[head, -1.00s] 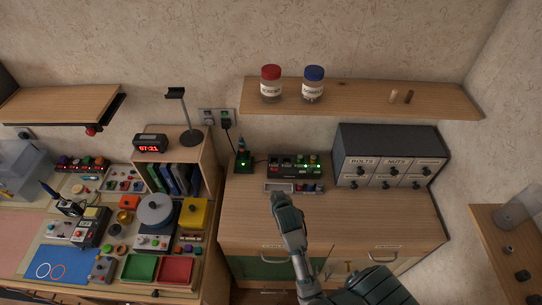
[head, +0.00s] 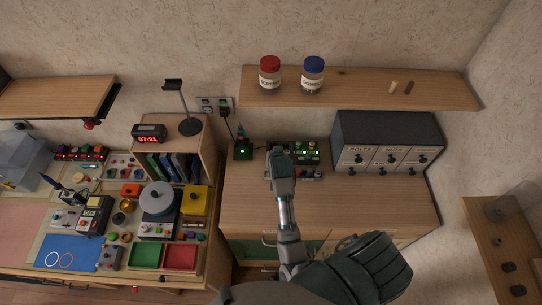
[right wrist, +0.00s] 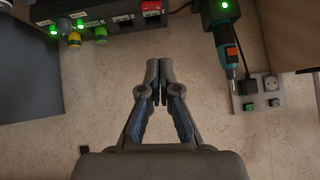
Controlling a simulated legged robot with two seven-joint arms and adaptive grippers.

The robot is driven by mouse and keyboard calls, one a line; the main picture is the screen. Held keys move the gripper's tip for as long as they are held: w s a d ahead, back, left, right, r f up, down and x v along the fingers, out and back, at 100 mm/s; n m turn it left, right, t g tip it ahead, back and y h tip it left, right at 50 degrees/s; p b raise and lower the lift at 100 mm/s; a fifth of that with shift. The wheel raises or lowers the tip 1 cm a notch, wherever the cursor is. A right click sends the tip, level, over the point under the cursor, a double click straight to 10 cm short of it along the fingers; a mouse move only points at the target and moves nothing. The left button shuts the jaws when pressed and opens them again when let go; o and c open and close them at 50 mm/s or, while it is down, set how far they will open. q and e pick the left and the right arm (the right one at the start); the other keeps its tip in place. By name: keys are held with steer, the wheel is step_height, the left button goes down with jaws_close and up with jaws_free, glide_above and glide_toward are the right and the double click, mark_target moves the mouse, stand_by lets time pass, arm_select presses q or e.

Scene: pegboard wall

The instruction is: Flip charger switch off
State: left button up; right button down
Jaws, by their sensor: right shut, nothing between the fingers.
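A long black charging unit (head: 308,152) with green lights stands at the back of the wooden desk; in the head view my right gripper (head: 280,152) covers its left part. The right wrist view shows the unit (right wrist: 98,24) at the top left, with green lights and a red label. Beside it a black stand (head: 243,151) with a green light holds a teal screwdriver-like tool (right wrist: 228,50). I cannot tell which switch is the charger's. My right gripper (right wrist: 153,80) is shut, empty. My left gripper is out of view.
A drawer cabinet (head: 387,143) stands to the right of the unit. A shelf (head: 350,94) with two jars hangs above. A small bookcase (head: 205,160) stands left of the desk. The desk front (head: 250,205) is clear.

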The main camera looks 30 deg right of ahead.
steer(key=x, duration=1)
steer(key=shift+d, duration=0.35)
steer(key=shift+a+f+p, duration=0.25)
steer(key=shift+f+p, duration=0.2)
steer(key=shift+f, duration=0.8)
steer(key=shift+a+f, duration=0.25)
steer(key=shift+f, duration=0.35)
